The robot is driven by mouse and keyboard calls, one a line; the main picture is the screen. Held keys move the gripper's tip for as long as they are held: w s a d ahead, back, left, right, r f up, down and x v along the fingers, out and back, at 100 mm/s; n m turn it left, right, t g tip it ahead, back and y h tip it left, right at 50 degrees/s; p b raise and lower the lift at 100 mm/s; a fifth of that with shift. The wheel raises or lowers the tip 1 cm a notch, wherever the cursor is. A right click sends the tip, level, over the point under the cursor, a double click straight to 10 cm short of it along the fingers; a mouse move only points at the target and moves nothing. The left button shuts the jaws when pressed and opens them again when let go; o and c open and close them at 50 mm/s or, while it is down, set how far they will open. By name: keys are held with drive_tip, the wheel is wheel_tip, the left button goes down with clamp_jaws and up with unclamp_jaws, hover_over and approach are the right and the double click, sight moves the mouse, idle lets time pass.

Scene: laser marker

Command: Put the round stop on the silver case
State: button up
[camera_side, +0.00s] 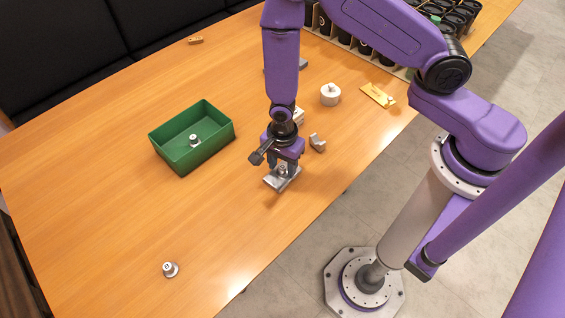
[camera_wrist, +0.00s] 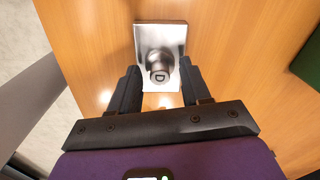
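The silver case (camera_wrist: 172,38) is a flat, square-cornered metal piece on the table below my gripper; it also shows in the side view (camera_side: 272,182). A round stop (camera_wrist: 159,67), a small silver knob with a dark mark on top, appears to stand on the case. In the side view that stop (camera_side: 283,170) is partly hidden by the fingers. My gripper (camera_wrist: 160,76) points down with one finger on each side of the stop. A narrow gap seems to show between each finger and the knob, so it looks open. My gripper (camera_side: 283,171) is low over the case.
A green box (camera_side: 166,157) holding a small silver knob (camera_side: 194,140) stands to the left. Another knob (camera_side: 170,269) lies near the front edge. A white round piece (camera_side: 330,95), a grey bracket (camera_side: 317,142) and a yellow tag (camera_side: 378,95) lie to the right. The table's left middle is clear.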

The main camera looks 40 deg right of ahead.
sight(282, 167)
drive_tip(key=shift+r, duration=0.15)
wheel_tip(282, 167, up, 12)
idle(1.0)
drive_tip(key=s+d+r+n, duration=0.6)
drive_tip(key=s+n, duration=0.3)
drive_tip(key=n, duration=0.4)
drive_tip(key=s+d+r+n, duration=0.5)
drive_tip(key=s+r+n, duration=0.4)
drive_tip(key=n, duration=0.5)
drive_tip(key=shift+d+r+n, duration=0.15)
drive_tip(key=shift+d+n, duration=0.15)
drive_tip(key=shift+d, duration=0.05)
